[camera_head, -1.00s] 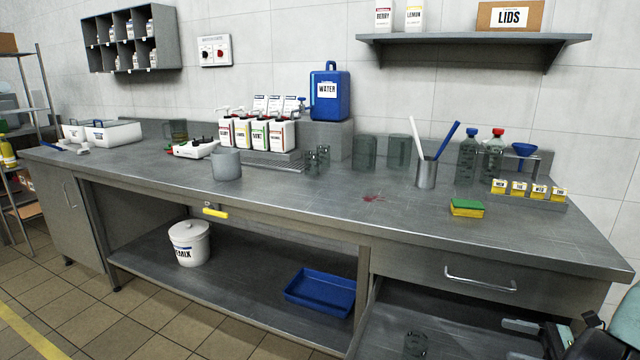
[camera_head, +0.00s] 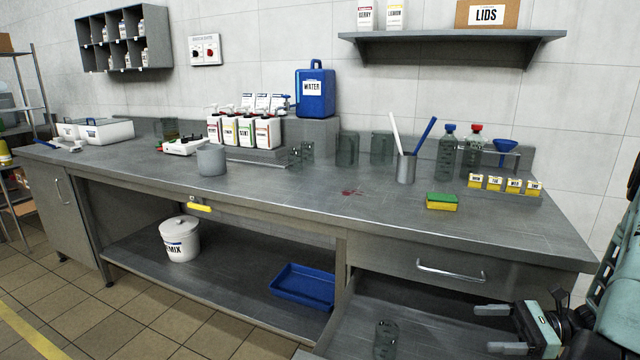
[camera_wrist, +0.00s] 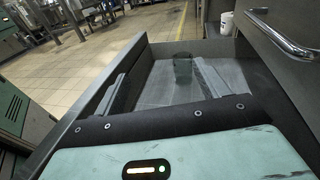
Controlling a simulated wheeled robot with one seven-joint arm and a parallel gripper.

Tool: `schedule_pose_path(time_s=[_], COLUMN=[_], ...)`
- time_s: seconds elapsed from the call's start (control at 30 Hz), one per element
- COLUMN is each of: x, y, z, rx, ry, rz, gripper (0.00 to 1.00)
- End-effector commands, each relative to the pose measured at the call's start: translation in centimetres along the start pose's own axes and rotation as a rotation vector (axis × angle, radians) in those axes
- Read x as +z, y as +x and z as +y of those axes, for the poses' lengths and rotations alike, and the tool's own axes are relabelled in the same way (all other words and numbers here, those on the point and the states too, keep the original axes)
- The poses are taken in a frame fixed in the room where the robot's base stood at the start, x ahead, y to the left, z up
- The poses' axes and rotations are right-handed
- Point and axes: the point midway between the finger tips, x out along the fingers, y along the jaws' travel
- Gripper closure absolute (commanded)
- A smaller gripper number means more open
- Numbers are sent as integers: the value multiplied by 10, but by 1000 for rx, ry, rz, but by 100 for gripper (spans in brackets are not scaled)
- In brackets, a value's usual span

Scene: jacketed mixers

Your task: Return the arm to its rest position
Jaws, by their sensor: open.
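My gripper (camera_head: 484,329) is at the lower right of the head view, in front of the bench and below the handled drawer front. Its two grey fingers point left and stand apart, with nothing between them. In the wrist view my gripper (camera_wrist: 158,72) also shows, its fingers spread over a grey open drawer or tray (camera_wrist: 150,98). A dark clear glass (camera_wrist: 183,68) stands in it, beyond the fingers and apart from them. The same glass (camera_head: 386,340) shows at the bottom of the head view. Most of my arm is outside the picture at the right.
The steel bench (camera_head: 300,205) spans the view. A closed drawer handle (camera_head: 451,270) juts out just above my gripper. A yellow-green sponge (camera_head: 441,202) and a utensil cup (camera_head: 405,169) stand on the bench. A blue tray (camera_head: 303,286) lies on the lower shelf. The floor at left is clear.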

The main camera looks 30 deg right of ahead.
Motion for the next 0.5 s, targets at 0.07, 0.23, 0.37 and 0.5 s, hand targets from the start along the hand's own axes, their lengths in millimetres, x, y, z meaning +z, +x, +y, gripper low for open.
schedule_pose_path(time_s=[0.07, 0.23, 0.37, 0.5], x=[5, 20, 34, 50], y=[17, 58, 100, 151], z=[-2, 2, 12, 36], rx=[77, 263, 458, 722], ry=[-30, -107, -202, -358], rz=[25, 86, 146, 222], gripper=[26, 26, 26, 26])
